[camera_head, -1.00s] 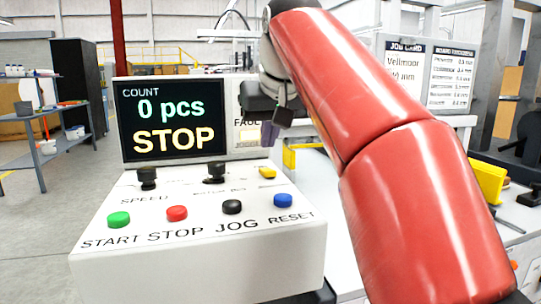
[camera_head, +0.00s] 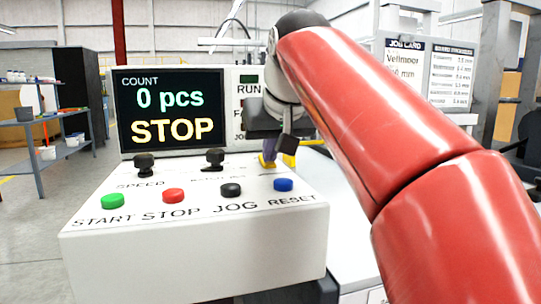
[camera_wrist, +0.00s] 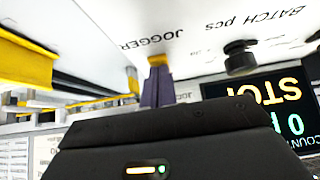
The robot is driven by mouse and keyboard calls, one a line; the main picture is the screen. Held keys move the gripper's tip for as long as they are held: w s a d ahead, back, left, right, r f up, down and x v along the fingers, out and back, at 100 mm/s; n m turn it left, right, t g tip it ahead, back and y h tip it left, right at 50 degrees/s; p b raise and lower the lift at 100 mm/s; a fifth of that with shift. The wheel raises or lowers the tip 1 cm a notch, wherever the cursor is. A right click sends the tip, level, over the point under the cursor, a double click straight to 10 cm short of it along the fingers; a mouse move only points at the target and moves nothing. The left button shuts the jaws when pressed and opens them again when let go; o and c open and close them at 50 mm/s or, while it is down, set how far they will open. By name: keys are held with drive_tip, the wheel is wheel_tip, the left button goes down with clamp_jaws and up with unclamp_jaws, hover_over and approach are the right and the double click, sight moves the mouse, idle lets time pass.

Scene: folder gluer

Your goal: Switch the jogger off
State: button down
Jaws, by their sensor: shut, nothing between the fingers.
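The control panel (camera_head: 195,262) has a yellow jogger switch (camera_head: 265,163) at the back right of its sloped top. In the wrist view the yellow switch (camera_wrist: 157,60) shows beside the printed JOGGER label. My gripper (camera_head: 269,153) is shut and empty, its dark purple fingertips right at the switch and partly covering it. In the wrist view the closed fingers (camera_wrist: 156,88) overlap the switch. I cannot tell whether they touch it or which way it is tipped.
The screen (camera_head: 168,108) reads 0 pcs and STOP. Black knobs, including the speed knob (camera_head: 145,164), stand left of the switch. Green start (camera_head: 112,201), red stop (camera_head: 173,195), black jog (camera_head: 231,190) and blue reset (camera_head: 283,185) buttons line the front. The jogger lamp is mostly hidden.

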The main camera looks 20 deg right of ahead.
drive_tip(key=shift+w+r, duration=0.1)
drive_tip(key=shift+w, duration=0.05)
drive_tip(key=shift+w+r+p, duration=0.35)
drive_tip(key=shift+w+p, duration=0.3)
drive_tip(key=shift+p, duration=0.25)
drive_tip(key=shift+r+p, duration=0.8)
drive_tip(key=p+v, duration=0.1)
drive_tip(key=v, duration=0.1)
drive_tip(key=shift+r, duration=0.7)
drive_tip(key=s+r, duration=0.5)
drive_tip(key=s, duration=0.2)
drive_tip(key=shift+s, duration=0.4)
